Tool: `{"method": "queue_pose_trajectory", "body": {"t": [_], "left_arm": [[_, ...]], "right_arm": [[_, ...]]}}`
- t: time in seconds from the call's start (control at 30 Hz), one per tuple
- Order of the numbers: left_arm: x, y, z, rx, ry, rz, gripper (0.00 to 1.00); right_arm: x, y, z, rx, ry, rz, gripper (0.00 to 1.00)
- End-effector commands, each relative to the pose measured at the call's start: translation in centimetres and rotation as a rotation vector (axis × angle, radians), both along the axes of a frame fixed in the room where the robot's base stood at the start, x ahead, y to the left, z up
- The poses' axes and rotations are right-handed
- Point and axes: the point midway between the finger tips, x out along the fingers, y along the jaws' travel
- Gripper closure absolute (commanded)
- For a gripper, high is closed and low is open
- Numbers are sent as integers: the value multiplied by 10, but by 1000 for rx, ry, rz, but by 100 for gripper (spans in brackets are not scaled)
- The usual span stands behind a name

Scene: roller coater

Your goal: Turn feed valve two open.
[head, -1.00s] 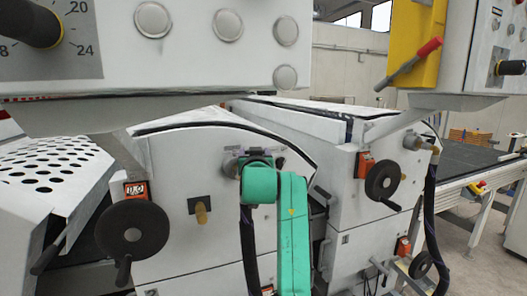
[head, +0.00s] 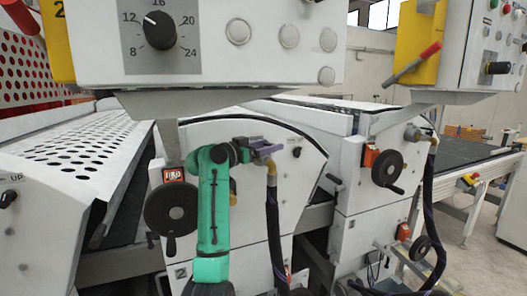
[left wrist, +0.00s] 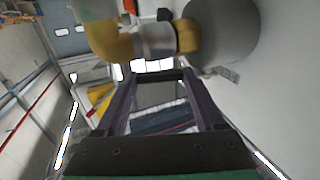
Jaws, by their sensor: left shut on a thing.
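A feed valve with a brass elbow (head: 271,168) and a dark hose sits on the front of the middle white coater unit. My right gripper is not in view.
A black handwheel (head: 171,208) is left of my arm; another handwheel (head: 387,168) is on the right unit. A similar brass fitting (head: 430,138) with a hose is at far right. A control panel (head: 290,45) overhangs above. Perforated guard (head: 90,150) stands left.

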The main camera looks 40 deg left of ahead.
Motion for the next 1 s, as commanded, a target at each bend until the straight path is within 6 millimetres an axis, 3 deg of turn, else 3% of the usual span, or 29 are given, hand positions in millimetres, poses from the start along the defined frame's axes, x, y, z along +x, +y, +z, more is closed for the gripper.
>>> {"method": "queue_pose_trajectory", "body": {"t": [0.4, 0.93, 0.97, 1.0], "left_arm": [[-6, 6, -1, 0, 1, -203, 100], [-6, 6, 0, 0, 0, -232, 100], [-6, 6, 0, 0, 0, -232, 26], [-6, 6, 0, 0, 0, -232, 10]], "right_arm": [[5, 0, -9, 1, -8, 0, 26], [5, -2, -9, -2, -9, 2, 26], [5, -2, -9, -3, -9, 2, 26], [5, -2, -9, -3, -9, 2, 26]]}}
